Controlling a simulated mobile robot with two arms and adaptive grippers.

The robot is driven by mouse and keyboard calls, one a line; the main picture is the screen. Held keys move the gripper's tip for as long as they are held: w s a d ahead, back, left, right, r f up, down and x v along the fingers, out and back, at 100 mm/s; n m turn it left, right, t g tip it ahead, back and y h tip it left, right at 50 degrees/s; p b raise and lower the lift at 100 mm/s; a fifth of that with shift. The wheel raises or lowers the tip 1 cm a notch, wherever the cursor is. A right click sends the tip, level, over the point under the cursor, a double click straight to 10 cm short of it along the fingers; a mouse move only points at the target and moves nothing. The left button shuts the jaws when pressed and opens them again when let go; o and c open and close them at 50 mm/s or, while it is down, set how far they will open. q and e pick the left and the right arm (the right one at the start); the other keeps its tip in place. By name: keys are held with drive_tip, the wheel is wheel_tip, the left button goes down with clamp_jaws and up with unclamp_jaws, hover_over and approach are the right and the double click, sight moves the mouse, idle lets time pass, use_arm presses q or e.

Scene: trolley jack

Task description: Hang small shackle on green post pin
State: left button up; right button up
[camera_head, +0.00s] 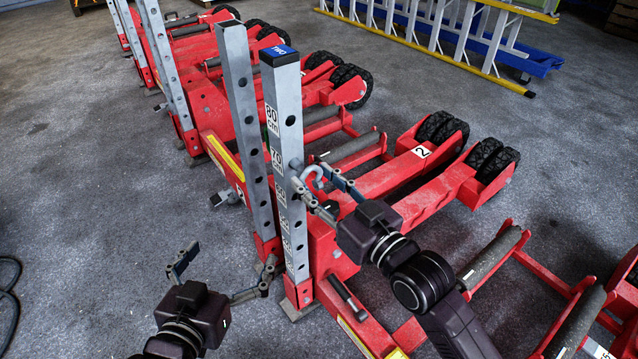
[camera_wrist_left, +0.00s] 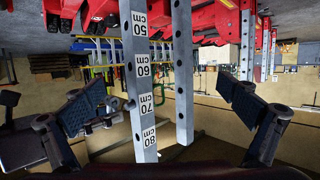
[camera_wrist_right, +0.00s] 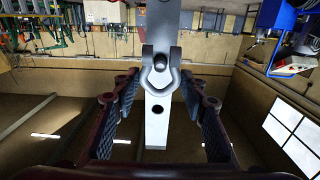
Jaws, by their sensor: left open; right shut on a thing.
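A small grey shackle (camera_head: 312,172) shows at the post's right side in the head view. In the right wrist view the shackle (camera_wrist_right: 158,84) lies between my fingers, its rounded bow toward me, in front of a grey post (camera_wrist_right: 157,122). A dark round pin end or hole shows inside its loop; I cannot tell which, nor whether the shackle touches the post. My right gripper (camera_head: 319,188) is shut on the shackle. My left gripper (camera_head: 224,274) is open and empty, low left of the posts. The nearer post (camera_head: 281,120) has a blue cap; I see no green on it.
A second post (camera_head: 240,110) stands just left of the nearer one. Red jack frames with black wheels (camera_head: 490,160) fill the middle and lower right. A yellow-edged ladder (camera_head: 440,45) lies at the back. The floor at left is mostly clear.

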sight(300, 169)
drive_tip(key=shift+b+x, duration=0.45)
drive_tip(key=shift+x, duration=0.4)
drive_tip(key=shift+w+a+f+b, duration=0.1)
drive_tip(key=shift+w+a+b, duration=0.25)
drive_tip(key=shift+w, duration=0.15)
drive_tip(key=shift+w+a+b, duration=0.2)
drive_tip(key=shift+w+b, duration=0.1)
drive_tip(key=shift+b, duration=0.2)
use_arm(q)
wheel_tip(300, 169, up, 14)
drive_tip(key=d+f+t+h, duration=0.1)
drive_tip(key=d+t+h, duration=0.15)
drive_tip(key=t, duration=0.45)
use_arm(e)
drive_tip(key=shift+w+a, duration=0.1)
drive_tip(key=shift+w+a+f, duration=0.1)
drive_tip(key=shift+w, duration=0.1)
drive_tip(key=shift+w+a+p, duration=0.1)
drive_tip(key=shift+p, duration=0.2)
use_arm(q)
wheel_tip(300, 169, down, 6)
drive_tip(key=w+a+g+y, duration=0.1)
drive_tip(key=g, duration=0.2)
drive_tip(key=shift+w+g+p, duration=0.15)
drive_tip(key=shift+g+p, duration=0.15)
drive_tip(key=shift+p, duration=0.05)
use_arm(e)
drive_tip(key=shift+w+f, duration=0.1)
drive_tip(key=o, duration=1.4)
drive_tip(key=shift+c, duration=0.2)
